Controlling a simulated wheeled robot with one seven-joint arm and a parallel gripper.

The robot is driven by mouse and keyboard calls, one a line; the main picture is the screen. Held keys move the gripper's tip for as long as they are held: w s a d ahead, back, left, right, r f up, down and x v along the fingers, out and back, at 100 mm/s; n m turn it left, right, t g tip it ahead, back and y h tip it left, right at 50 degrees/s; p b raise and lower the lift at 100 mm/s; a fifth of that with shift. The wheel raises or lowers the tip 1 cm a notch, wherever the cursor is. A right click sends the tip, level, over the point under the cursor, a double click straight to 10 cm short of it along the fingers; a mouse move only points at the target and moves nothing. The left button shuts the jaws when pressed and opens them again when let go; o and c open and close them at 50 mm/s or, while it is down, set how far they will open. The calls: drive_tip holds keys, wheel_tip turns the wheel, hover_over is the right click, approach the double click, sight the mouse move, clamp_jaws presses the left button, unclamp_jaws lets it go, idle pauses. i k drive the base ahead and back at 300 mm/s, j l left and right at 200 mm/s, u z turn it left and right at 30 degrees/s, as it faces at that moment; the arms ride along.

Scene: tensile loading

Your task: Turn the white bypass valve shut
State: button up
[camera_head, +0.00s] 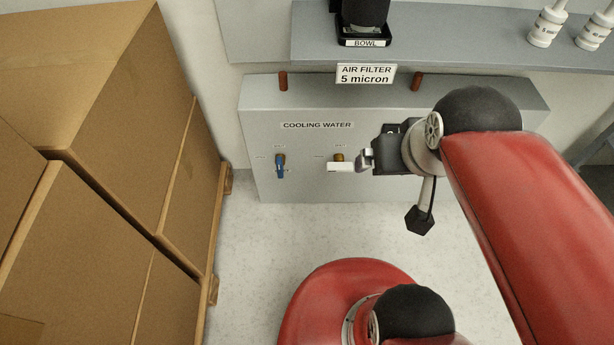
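The white bypass valve handle (340,167) lies horizontal on the front of the grey cooling water panel, below a small brass-coloured stem (339,157). My gripper (365,160) is at the right end of the white handle, with its metal fingers pointing left. The fingers overlap or nearly meet the handle's end in the picture. I cannot tell whether they touch it or how far apart they are. A blue valve handle (280,168) to the left hangs vertical. The small labels beside the valves are too small to read.
The grey panel (300,188) is labelled "COOLING WATER". Two brown pipe stubs (283,81) stand on its top. A shelf above holds a black bowl unit (362,28) and white bottles (547,27). Stacked cardboard boxes (110,110) fill the left side. Pale floor (250,240) is free below the panel.

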sight(339, 165)
drive_tip(key=k+l+u, duration=0.1)
drive_tip(key=l, duration=1.6)
